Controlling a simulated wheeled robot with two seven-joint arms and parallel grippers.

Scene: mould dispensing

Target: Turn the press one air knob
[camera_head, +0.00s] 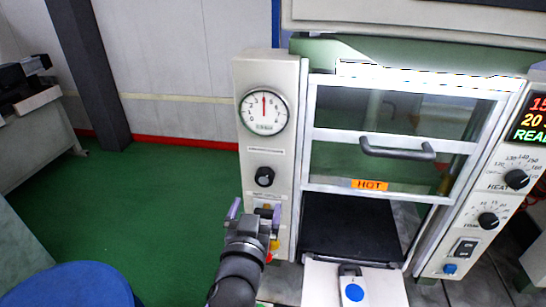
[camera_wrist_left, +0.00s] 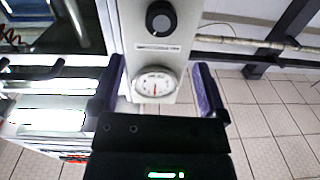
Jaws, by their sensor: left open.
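The black air knob (camera_head: 264,176) is on the pale press panel, below a round white gauge (camera_head: 264,110) with a red needle. My left gripper (camera_head: 254,210) is open, its purple fingers apart, in front of the lower panel just below the knob in the head view. The knob is clear of the fingers there. In the left wrist view the knob (camera_wrist_left: 161,18) shows at the top, beyond the fingertips, with the gauge (camera_wrist_left: 155,84) between the two fingers. Nothing is held. Coloured parts behind the left gripper are partly hidden. My right gripper is not in view.
Right of the panel is a glazed press door with a black handle (camera_head: 398,150) and a HOT label (camera_head: 369,185). A control panel with HEAT and TIME knobs (camera_head: 488,220) stands further right. A blue round stool (camera_head: 68,287) is at lower left; green floor (camera_head: 150,205) is open.

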